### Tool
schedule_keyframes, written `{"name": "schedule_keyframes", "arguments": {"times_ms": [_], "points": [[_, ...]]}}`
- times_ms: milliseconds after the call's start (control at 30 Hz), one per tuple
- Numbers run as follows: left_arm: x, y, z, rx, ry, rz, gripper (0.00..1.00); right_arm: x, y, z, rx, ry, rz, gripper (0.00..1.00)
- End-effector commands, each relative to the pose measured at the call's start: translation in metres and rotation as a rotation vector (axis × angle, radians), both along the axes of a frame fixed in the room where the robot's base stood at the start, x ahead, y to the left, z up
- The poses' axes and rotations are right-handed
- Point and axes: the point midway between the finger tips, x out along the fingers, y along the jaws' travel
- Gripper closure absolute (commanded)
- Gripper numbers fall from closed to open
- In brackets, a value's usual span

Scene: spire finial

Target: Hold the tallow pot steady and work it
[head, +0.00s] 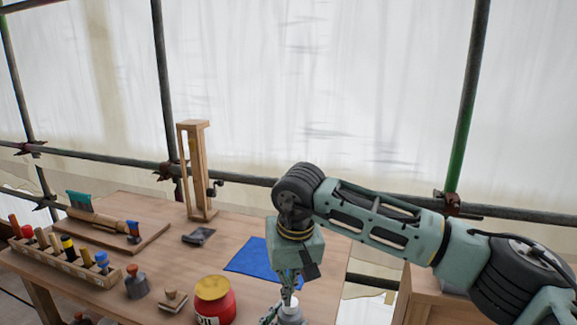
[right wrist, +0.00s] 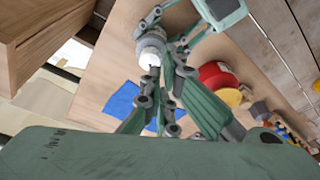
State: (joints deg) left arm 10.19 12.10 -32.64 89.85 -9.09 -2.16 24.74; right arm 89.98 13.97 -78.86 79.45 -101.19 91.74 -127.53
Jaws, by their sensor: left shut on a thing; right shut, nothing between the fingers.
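A small grey-and-white pot, which I take to be the tallow pot (head: 292,311), stands at the bottom edge of the head view; its lower part is cut off. It also shows in the right wrist view (right wrist: 150,47). My left gripper (head: 272,317) is shut on it, with a finger on either side in the right wrist view (right wrist: 158,36). My right gripper (head: 289,294) points down just over the pot, shut and empty. Its fingertips (right wrist: 157,73) are at the pot's near end in the right wrist view; I cannot tell whether they touch it.
A red oil pot with a yellow lid (head: 213,302) stands left of the grippers. A blue cloth (head: 250,257) lies behind. A wooden brush (head: 172,301), a grey bottle (head: 137,287), a tool rack (head: 70,266) and an upright wooden stand (head: 197,170) are further left.

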Motion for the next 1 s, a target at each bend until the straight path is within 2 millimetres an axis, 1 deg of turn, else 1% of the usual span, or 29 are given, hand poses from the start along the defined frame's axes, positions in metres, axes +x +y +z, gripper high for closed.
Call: {"name": "schedule_keyframes", "arguments": {"times_ms": [33, 167, 300, 500, 700, 1000], "points": [[0.0, 0.001, -0.003, 0.004, 0.006, 0.002, 0.87, 0.0, -0.001, -0.005, -0.001, 0.003, -0.002, 1.0], [0.0, 0.001, -0.003, 0.004, 0.006, 0.002, 0.87, -0.001, -0.001, -0.02, -0.001, 0.003, -0.001, 1.0], [0.0, 0.001, -0.003, 0.004, 0.006, 0.002, 0.87, -0.002, -0.001, -0.038, -0.001, 0.003, 0.0, 1.0], [0.0, 0.001, -0.003, 0.004, 0.006, 0.002, 0.87, -0.002, 0.0, -0.058, -0.001, 0.002, 0.0, 1.0], [0.0, 0.001, -0.003, 0.004, 0.006, 0.002, 0.87, -0.002, 0.0, -0.067, -0.001, 0.001, 0.0, 1.0], [0.0, 0.001, -0.003, 0.004, 0.006, 0.001, 0.87, -0.002, 0.0, -0.068, -0.001, 0.001, 0.0, 1.0]]}}
